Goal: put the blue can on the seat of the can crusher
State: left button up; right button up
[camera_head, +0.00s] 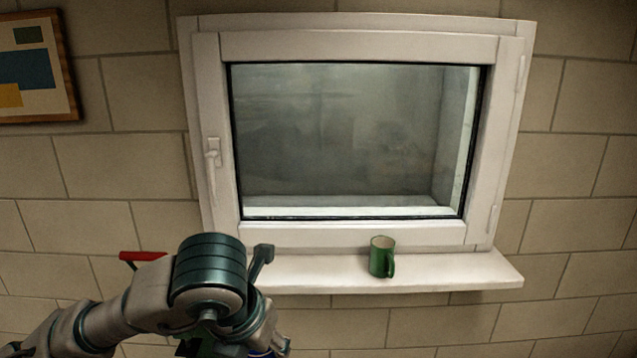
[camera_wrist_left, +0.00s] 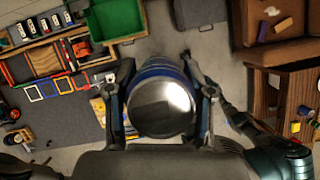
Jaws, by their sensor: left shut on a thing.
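My left gripper (camera_wrist_left: 161,82) is shut on the blue can (camera_wrist_left: 162,105), one finger on each side of it. In the left wrist view the can's round silver end faces the camera, with its blue side showing around the top. In the head view my left arm covers most of the gripper, and only a sliver of blue shows at the bottom edge. A red handle (camera_head: 142,256) sticks out behind my arm below the window and may belong to the can crusher. The crusher's seat cannot be made out. My right gripper is not in view.
A green mug (camera_head: 382,257) stands on the white window sill (camera_head: 450,275). In the left wrist view a green bin (camera_wrist_left: 116,18), a wooden tray of tools, a brown armchair (camera_wrist_left: 285,35) and a wooden shelf (camera_wrist_left: 262,100) lie around the can.

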pick_arm(q)
jog(key=w+a+f+m+g+h, duration=0.2)
jog(key=w+f+m, duration=0.3)
jog(key=f+m, duration=0.35)
jog(key=w+a+f+m+g+h, duration=0.1)
jog(key=w+a+f+m+g, duration=0.15)
jog(key=w+f+m, duration=0.4)
jog(key=s+a+f+m+g+y, duration=0.1)
jog(key=a+f+m+g+y, duration=0.1)
jog(key=f+m, duration=0.7)
jog(key=s+a+f+m+g+y, duration=0.1)
jog(key=a+f+m+g+y, duration=0.1)
jog(key=a+f+m, duration=0.3)
notch_tip(320, 180, down, 11)
jog(key=m, duration=0.4)
jog(key=shift+s+a, duration=0.15)
jog(key=shift+s, duration=0.1)
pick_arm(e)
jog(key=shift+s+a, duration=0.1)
pick_arm(q)
jog(key=shift+g, duration=0.25)
